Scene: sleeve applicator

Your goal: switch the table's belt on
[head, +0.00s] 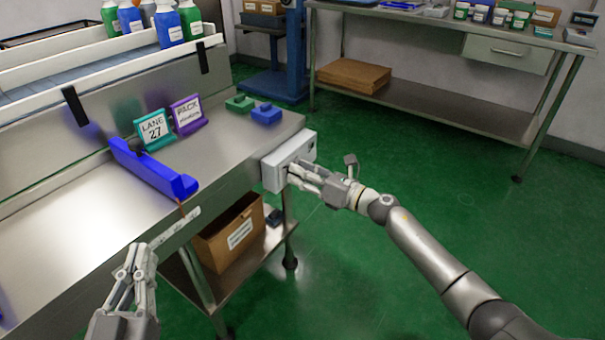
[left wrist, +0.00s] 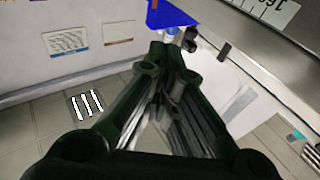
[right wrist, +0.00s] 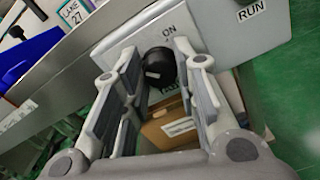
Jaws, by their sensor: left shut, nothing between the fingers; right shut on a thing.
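A light grey control box (head: 287,162) is mounted at the table's right front corner. In the right wrist view, its face (right wrist: 205,22) carries a black round knob (right wrist: 158,66) with "ON" printed above it, a partly hidden label below it and "RUN" further right. My right gripper (head: 300,178) is at the box, shut on the knob, one finger on each side in the right wrist view (right wrist: 160,90). Which way the knob's pale mark points is not clear. My left gripper (head: 138,262) is shut and empty in front of the table, left of the box.
A cardboard box (head: 230,235) stands on the lower shelf. Green floor is clear at right.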

